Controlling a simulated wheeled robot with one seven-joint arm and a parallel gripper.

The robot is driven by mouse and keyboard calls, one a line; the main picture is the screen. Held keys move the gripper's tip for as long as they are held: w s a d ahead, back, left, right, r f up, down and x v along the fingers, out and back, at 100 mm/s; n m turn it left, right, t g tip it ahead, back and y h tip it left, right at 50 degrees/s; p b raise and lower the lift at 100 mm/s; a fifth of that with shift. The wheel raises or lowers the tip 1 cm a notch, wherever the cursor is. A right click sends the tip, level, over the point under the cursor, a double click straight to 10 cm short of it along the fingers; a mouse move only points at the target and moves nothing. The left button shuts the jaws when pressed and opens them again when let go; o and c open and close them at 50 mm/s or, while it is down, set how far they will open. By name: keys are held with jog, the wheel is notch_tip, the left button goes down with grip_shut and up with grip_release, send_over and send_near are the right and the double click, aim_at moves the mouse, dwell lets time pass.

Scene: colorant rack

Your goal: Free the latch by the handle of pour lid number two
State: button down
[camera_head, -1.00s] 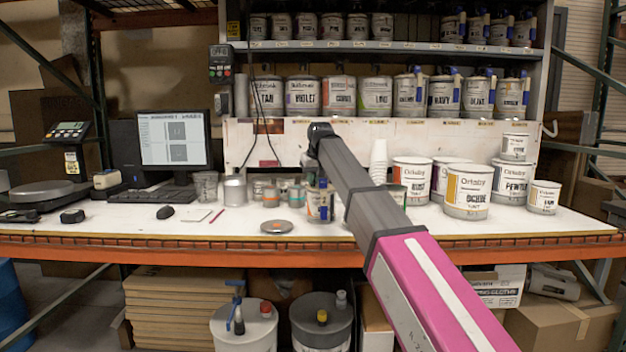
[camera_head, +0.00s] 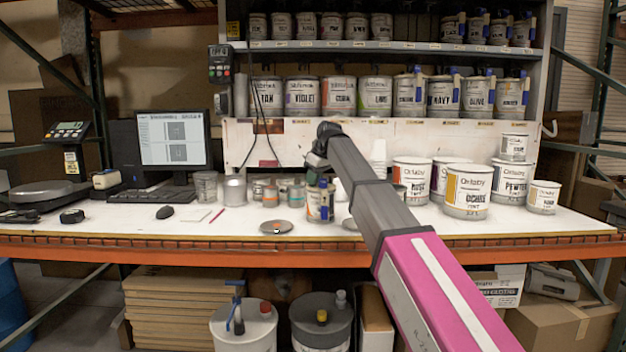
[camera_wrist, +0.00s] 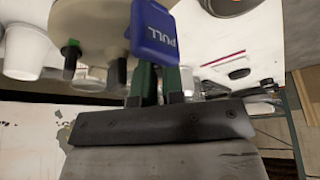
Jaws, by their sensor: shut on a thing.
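A small can (camera_head: 318,207) with a blue handle part on its top stands on the workbench, below my gripper (camera_head: 317,172). In the wrist view my gripper (camera_wrist: 158,84) has its green fingers at the blue handle marked PULL (camera_wrist: 152,32), shut on it. The handle's lower end is between or behind the fingers. The pale round pour lid (camera_wrist: 95,20) lies beside and behind the handle, partly cut off by the frame. No number shows on it. The latch cannot be made out.
A flat round lid (camera_head: 277,227) lies left of the can. Small tins (camera_head: 270,195) stand behind it. Larger cans, including an ochre one (camera_head: 466,192), stand to the right. Shelves above (camera_head: 385,118) hold several cans, some with blue handles.

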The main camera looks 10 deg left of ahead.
jog(key=shift+n, duration=0.5)
jog(key=c, duration=1.5)
grip_release()
jog(key=shift+m, duration=0.3)
